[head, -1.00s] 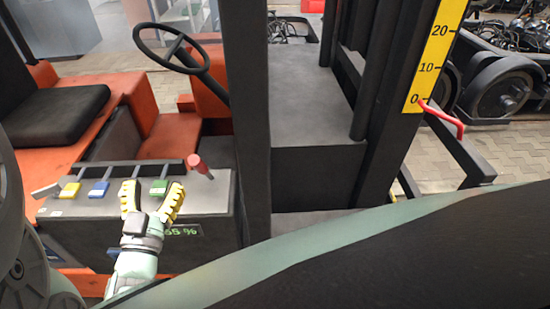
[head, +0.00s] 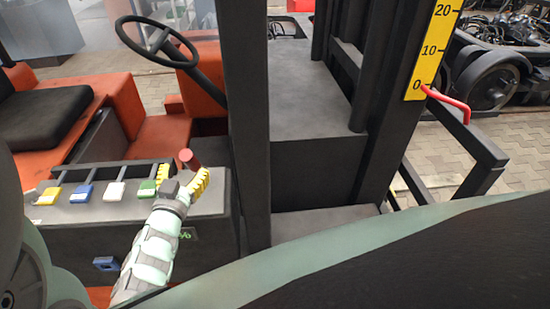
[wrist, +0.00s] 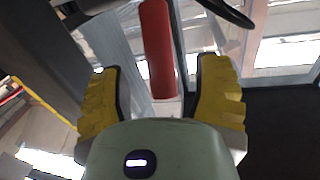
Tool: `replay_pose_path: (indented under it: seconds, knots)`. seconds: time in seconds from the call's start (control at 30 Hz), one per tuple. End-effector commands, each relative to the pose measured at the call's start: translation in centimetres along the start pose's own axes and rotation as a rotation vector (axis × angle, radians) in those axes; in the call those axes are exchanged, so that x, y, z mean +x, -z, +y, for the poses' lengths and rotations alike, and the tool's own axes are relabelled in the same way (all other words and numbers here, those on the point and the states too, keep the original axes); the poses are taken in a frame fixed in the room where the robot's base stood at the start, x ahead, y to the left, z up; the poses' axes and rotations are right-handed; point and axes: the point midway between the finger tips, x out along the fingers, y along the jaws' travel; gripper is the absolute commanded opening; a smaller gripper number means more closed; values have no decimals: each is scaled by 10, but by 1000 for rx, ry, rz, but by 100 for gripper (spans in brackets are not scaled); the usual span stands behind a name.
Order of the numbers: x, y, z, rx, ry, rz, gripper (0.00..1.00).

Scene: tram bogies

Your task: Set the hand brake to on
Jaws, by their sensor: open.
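A lever with a red cylindrical grip (head: 188,158) stands at the right end of the dark console; I take it to be the hand brake. My gripper (head: 183,176) is open at the console's right end, right by this lever. In the wrist view the red grip (wrist: 157,50) shows upright, ahead of and between the two yellow fingers (wrist: 158,95), with gaps on both sides. The lever's lower part is hidden by my gripper in the head view.
Levers with yellow (head: 49,196), blue (head: 82,193), white (head: 115,191) and green (head: 147,188) tabs line the console left of my gripper. A black steering wheel (head: 156,42) is behind. A dark upright post (head: 246,130) stands close on the right. A red bent handle (head: 447,103) is farther right.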

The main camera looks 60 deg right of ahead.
Motion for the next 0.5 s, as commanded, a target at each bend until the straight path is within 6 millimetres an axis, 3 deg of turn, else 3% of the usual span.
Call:
replay_pose_path:
  seconds: [0.2, 0.5]
  knots:
    - [36, 0, 3, -1, -6, 4, 64]
    - [58, -1, 3, -1, -4, -1, 64]
